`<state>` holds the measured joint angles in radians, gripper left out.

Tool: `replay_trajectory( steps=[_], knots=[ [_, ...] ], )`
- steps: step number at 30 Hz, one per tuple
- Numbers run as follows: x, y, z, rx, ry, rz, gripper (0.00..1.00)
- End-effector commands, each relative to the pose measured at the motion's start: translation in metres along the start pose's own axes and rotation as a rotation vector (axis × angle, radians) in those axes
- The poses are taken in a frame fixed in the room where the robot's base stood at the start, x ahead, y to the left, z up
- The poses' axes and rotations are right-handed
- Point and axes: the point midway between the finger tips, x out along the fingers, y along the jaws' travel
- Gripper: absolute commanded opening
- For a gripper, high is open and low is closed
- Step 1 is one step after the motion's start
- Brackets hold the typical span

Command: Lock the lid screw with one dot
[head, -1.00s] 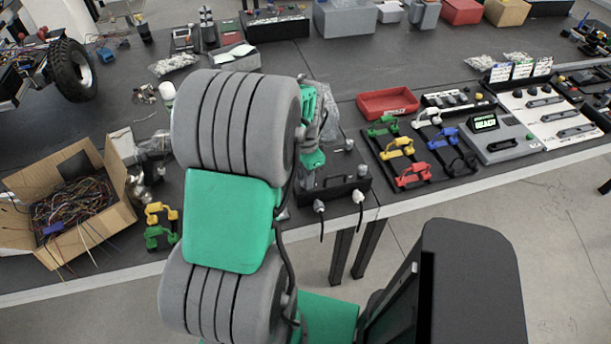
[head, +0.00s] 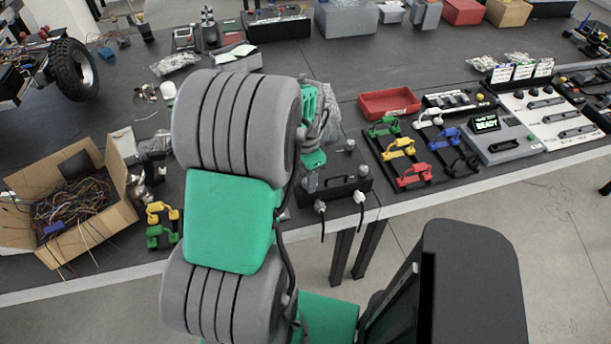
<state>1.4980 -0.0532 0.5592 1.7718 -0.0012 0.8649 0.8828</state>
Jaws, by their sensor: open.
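A dark box (head: 343,193) with a black handle stands at the table's front edge, just right of my arm. Small grey knobs show on and behind its top, at the back right (head: 349,145) and the right (head: 363,170). Dots on a screw are too small to make out. My gripper (head: 311,183) is small and partly hidden at the end of my green and grey arm. It points down over the left part of the box, open. I cannot tell whether it touches a screw.
Two white plugs with black cables (head: 320,207) hang at the box's front. To the right are a red tray (head: 389,103), a rack of coloured handles (head: 405,155) and a panel with a green READY display (head: 485,123). A cardboard box of wires (head: 95,225) stands left.

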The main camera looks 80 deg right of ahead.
Motion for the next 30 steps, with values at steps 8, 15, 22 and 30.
replay_trajectory(
  steps=[8, 15, 22, 30],
  knots=[
    [-0.048, -0.002, -0.001, 0.000, 0.004, -0.005, 0.45],
    [-0.076, -0.001, 0.001, 0.000, 0.001, -0.001, 0.45],
    [-0.077, -0.001, 0.001, 0.000, 0.000, 0.000, 0.45],
    [-0.076, -0.001, 0.000, -0.088, 0.002, -0.002, 0.45]
  ],
)
